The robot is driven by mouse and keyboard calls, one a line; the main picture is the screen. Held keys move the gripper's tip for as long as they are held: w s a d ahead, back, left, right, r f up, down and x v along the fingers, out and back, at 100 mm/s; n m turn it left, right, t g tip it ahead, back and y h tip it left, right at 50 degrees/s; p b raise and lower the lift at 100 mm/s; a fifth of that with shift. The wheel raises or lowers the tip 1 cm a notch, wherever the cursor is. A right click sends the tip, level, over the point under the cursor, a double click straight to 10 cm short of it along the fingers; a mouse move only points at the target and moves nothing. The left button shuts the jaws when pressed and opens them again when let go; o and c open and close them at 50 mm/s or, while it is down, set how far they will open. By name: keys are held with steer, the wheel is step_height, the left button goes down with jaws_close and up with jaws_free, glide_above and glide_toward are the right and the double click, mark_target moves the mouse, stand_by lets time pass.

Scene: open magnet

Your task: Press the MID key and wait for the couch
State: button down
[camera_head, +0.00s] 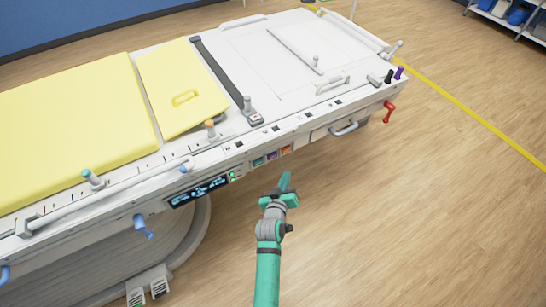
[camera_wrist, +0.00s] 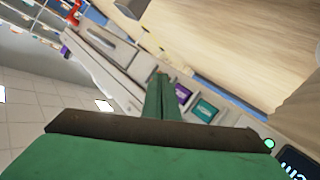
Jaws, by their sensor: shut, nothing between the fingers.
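The couch (camera_head: 110,190) has a side rail with a small row of coloured keys: a teal key (camera_head: 258,162), a purple key (camera_head: 271,156) and an orange key (camera_head: 286,150). Their labels are too small to read, so I cannot tell which is MID. My gripper (camera_head: 285,181) is shut and empty, in front of and below the keys, apparently apart from them. In the wrist view its closed fingers (camera_wrist: 161,82) are beside the purple key (camera_wrist: 182,94) and the teal key (camera_wrist: 204,110); the orange key is hidden there. A lit display (camera_head: 197,192) sits left of the keys.
Yellow pads (camera_head: 75,130) lie on the couch top. A red lever (camera_head: 389,111), a grey handle (camera_head: 344,128) and a blue knob (camera_head: 142,226) stick out from the side. Pedals (camera_head: 148,284) stand at the base. The wooden floor (camera_head: 420,220) to the right is clear.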

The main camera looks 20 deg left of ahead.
mark_target(273, 156)
steer(key=w+a, duration=0.4)
steer(key=a, duration=0.1)
steer(key=shift+a, duration=0.25)
steer(key=shift+w+a, duration=0.15)
steer(key=shift+w, duration=0.05)
stand_by(1.9)
steer(key=shift+w+a, duration=0.15)
